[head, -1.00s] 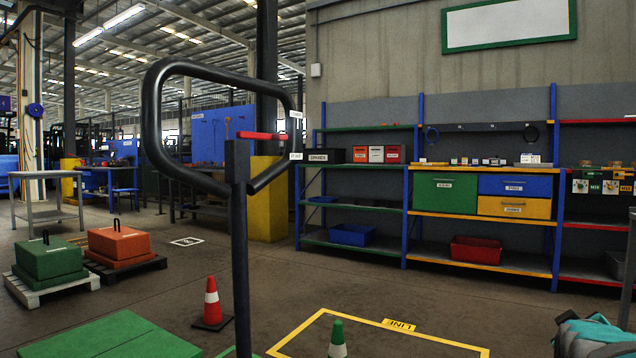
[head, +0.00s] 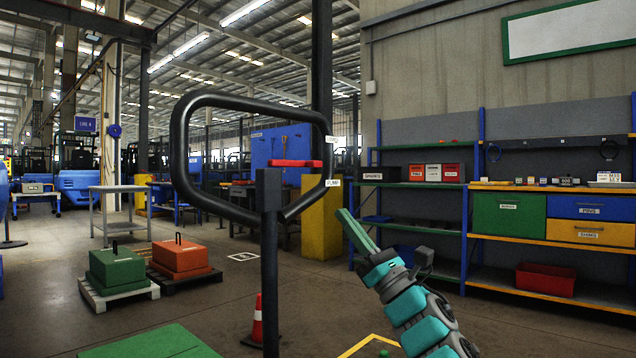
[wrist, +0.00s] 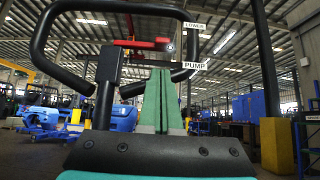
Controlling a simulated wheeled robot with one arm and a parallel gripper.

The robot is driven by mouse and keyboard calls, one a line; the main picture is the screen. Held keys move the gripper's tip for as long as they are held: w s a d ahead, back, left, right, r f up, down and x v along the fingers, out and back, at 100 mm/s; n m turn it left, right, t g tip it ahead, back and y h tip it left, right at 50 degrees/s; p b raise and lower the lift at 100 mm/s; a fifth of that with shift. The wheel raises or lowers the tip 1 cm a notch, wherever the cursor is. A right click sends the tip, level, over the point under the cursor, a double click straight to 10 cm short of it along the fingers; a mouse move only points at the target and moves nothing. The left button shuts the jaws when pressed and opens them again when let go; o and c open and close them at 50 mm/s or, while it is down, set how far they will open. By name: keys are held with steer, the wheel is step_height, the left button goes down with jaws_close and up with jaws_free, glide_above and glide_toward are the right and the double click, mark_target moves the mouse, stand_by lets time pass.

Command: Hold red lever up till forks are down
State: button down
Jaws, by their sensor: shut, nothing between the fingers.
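The red lever (head: 296,163) sits at the top of a dark post inside the black loop handle (head: 182,160) of the truck. It lies about level in the head view. It also shows in the wrist view (wrist: 143,44), beside labels reading LOWER (wrist: 195,26) and PUMP (wrist: 194,66). My gripper (head: 345,218) is to the right of the handle and below the lever, apart from both. Its green fingers are together and empty, pointing up toward the handle; they also show in the wrist view (wrist: 160,80). The forks cannot be made out.
A green block (head: 116,268) and an orange block (head: 184,258) stand on pallets at left. A red and white cone (head: 257,325) is behind the post. Shelves (head: 478,215) line the right wall. Open floor lies between.

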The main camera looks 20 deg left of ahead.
mark_target(296, 163)
steer(key=shift+r, duration=0.1)
steer(key=shift+p+x, duration=0.45)
steer(key=shift+x, duration=4.45)
